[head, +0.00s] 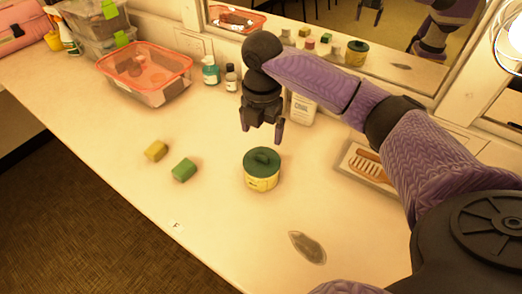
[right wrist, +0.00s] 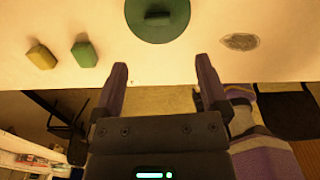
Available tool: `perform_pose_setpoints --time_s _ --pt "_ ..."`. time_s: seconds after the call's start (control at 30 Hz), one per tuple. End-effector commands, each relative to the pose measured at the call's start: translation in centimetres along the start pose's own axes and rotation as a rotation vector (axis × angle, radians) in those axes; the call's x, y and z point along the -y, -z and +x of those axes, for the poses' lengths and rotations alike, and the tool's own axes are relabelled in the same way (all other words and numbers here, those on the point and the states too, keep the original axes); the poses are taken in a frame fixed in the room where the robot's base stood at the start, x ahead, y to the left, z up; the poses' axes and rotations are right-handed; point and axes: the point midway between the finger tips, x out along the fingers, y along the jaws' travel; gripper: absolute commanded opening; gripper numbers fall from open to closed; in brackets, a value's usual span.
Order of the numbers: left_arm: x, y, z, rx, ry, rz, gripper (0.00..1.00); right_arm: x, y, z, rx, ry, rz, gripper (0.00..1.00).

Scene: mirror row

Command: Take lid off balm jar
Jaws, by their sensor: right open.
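The balm jar (head: 262,176) stands upright on the counter, a yellow round jar with a dark green lid (head: 263,159) seated on top. The lid has a raised grip in its middle. In the right wrist view the lid (right wrist: 158,18) shows from above at the top of the picture, ahead of the fingertips. My right gripper (head: 262,138) hangs above and behind the jar in the head view, fingers pointing down. It is open and empty, apart from the lid. In the right wrist view its fingers (right wrist: 160,62) are spread wide. My left gripper is not in view.
A yellow block (head: 156,150) and a green block (head: 184,170) lie left of the jar. A grey leaf-shaped piece (head: 307,247) lies in front. Bottles (head: 210,70), a red-rimmed bin (head: 150,90), and a tray with a brush (head: 368,163) stand near the mirror.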

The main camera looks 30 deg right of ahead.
Motion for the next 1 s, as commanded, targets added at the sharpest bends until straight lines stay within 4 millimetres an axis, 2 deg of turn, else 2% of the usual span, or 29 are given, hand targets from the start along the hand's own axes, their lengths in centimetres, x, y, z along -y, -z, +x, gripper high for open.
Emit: perform_pose_setpoints --time_s 0.03,0.1,0.27,0.4,0.47,0.63,0.67,1.0 --pt "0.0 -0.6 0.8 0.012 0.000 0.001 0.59 0.0 0.0 1.5 -0.002 0.004 0.000 0.94" --pt "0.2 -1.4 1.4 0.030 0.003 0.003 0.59 0.0 0.0 3.0 -0.002 0.006 0.000 0.94" --pt "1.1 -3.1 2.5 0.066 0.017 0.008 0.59 -0.2 -0.2 5.5 -0.002 0.004 0.001 0.94" --pt "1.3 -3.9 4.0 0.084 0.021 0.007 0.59 -0.4 -0.5 8.4 -0.001 0.005 -0.001 0.94" --pt "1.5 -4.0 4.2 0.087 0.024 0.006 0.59 -0.4 -0.5 9.0 0.000 0.005 -0.001 0.94" --pt "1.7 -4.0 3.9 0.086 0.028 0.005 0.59 -0.4 -0.5 8.7 0.001 0.002 -0.001 0.94" --pt "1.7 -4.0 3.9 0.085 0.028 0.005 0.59 -0.4 -0.5 8.7 0.001 0.002 -0.001 0.90" --pt "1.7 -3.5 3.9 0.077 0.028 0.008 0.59 -0.4 -0.5 8.6 0.001 0.002 -0.001 0.18"
